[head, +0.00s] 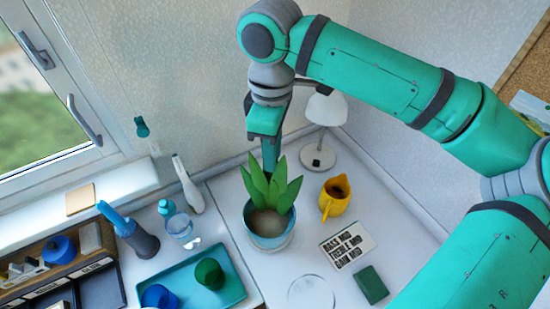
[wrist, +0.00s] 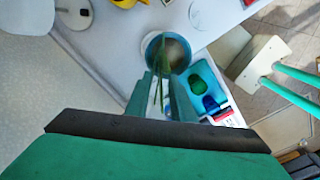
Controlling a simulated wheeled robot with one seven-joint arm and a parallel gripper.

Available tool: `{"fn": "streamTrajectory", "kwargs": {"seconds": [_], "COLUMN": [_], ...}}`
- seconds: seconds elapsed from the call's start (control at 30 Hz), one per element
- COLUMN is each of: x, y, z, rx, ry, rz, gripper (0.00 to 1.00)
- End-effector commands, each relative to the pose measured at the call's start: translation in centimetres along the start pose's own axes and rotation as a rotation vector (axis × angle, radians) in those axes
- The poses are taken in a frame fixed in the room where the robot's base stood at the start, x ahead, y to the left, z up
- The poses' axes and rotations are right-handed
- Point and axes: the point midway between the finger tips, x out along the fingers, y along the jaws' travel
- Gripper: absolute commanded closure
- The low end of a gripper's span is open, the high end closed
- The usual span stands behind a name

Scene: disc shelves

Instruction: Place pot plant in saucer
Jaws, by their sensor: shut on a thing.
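The pot plant (head: 268,240), green pointed leaves in a blue pot, is near the middle of the worktop in the head view. In the wrist view its pot (wrist: 153,45) shows just beyond the fingertips. My gripper (head: 270,165) comes down from above behind the leaves and is shut on the plant. In the wrist view, the gripper (wrist: 161,95) has green leaf between its fingers. The exact grip point is hidden, and I cannot tell if the pot is off the surface. A pale, clear round saucer (head: 311,293) lies empty at the front, apart from the pot.
A yellow jug (head: 335,197) and a white lamp (head: 318,155) stand right of the plant. A lettered card (head: 347,246) and a green block (head: 371,285) lie right of the saucer. A teal tray (head: 180,282) with cups is left. Some bare worktop lies between pot and saucer.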

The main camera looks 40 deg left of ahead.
Motion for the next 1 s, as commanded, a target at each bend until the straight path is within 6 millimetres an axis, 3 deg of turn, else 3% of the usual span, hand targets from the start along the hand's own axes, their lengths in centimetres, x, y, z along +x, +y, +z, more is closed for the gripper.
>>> {"fn": "streamTrajectory", "kwargs": {"seconds": [0.3, 0.57, 0.83, 1.0], "x": [3.0, 3.9, 7.0, 7.2], "y": [2.4, 3.1, 3.4, 3.4], "z": [-1.0, -1.3, -1.3, -1.4], "rx": [0.001, 0.0, 0.002, 0.0], "ry": [0.0, 0.001, 0.001, 0.001], "rz": [0.002, 0.002, 0.003, 0.004], "gripper": [1.0, 1.0, 1.0, 1.0]}}
